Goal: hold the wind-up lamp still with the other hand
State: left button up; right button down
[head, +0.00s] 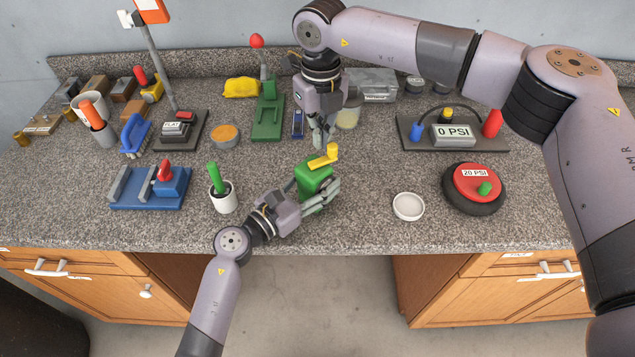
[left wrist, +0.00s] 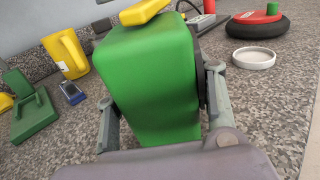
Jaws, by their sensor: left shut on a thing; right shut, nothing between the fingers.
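The wind-up lamp (head: 314,178), a green box with a yellow crank (head: 323,158) on top, stands near the front middle of the counter. My left gripper (head: 325,192) is shut on its body. In the left wrist view the green body (left wrist: 150,80) sits between the two fingers, with part of the yellow crank (left wrist: 145,11) above. My right gripper (head: 319,138) is shut and empty, pointing down just behind the crank and apart from it in the head view. The lamp's lower front is partly hidden by my left gripper.
A white dish (head: 408,206) and a black tyre with a red hub (head: 474,188) lie to the right. A white cup with a green handle (head: 222,196) stands left. A green stand (head: 268,110) and a blue item (head: 298,124) are behind. Bare counter lies between lamp and dish.

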aim_at(335, 146)
jog(key=shift+s+d, duration=0.4)
jog(key=shift+d, duration=0.45)
jog(key=shift+s+d, duration=0.6)
jog(key=shift+s, duration=0.2)
jog(key=shift+s, duration=0.1)
jog(key=shift+s+d, duration=0.15)
jog(key=shift+s, duration=0.8)
